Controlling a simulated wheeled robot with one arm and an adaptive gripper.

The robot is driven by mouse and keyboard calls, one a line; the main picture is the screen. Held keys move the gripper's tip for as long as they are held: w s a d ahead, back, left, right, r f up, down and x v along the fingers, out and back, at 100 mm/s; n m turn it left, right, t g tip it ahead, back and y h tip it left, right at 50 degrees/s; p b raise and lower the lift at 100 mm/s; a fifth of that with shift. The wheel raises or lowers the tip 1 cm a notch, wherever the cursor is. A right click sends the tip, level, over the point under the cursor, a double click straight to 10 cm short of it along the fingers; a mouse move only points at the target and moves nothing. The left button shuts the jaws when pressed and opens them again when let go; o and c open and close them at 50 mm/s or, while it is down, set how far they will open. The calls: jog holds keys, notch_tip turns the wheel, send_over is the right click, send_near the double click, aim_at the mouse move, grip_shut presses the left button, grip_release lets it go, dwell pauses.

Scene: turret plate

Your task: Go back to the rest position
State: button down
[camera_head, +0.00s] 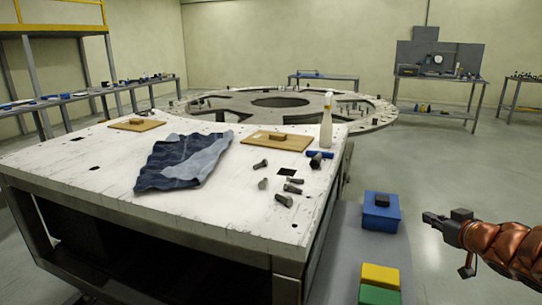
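My gripper (432,219) is at the right side, at the end of my arm with its reddish-brown sleeve. It points left and hangs clear of the white worktable (85,200), to the right of it. No object shows in it. The fingers are small and dark, and I cannot tell whether they are apart or together.
The table bears a blue cloth (180,162), two tan boards (137,125) (265,143), a spray bottle (326,122) and several bolts (284,200). A blue box (381,217) and yellow and green blocks (380,276) sit left of my gripper. A large ring plate (375,122) stands behind.

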jog(key=s+a+f+m+g, duration=0.1)
jog(key=s+a+f+g, duration=0.4)
jog(key=s+a, duration=0.6)
jog(key=s+a+f+g, duration=0.3)
jog(key=s+a+g, duration=0.4)
jog(key=s, duration=0.5)
jog(key=s+a+f+m+g, duration=0.1)
jog(key=s+a+f+g, duration=0.3)
jog(key=s+a, duration=0.75)
notch_tip(320, 180, up, 15)
jog(key=w+d+p, duration=0.1)
jog(key=p, duration=1.2)
jog(key=shift+r+h+p, duration=0.2)
jog(key=shift+h+p, duration=0.15)
jog(key=shift+h, duration=0.05)
jog(key=shift+d, duration=0.15)
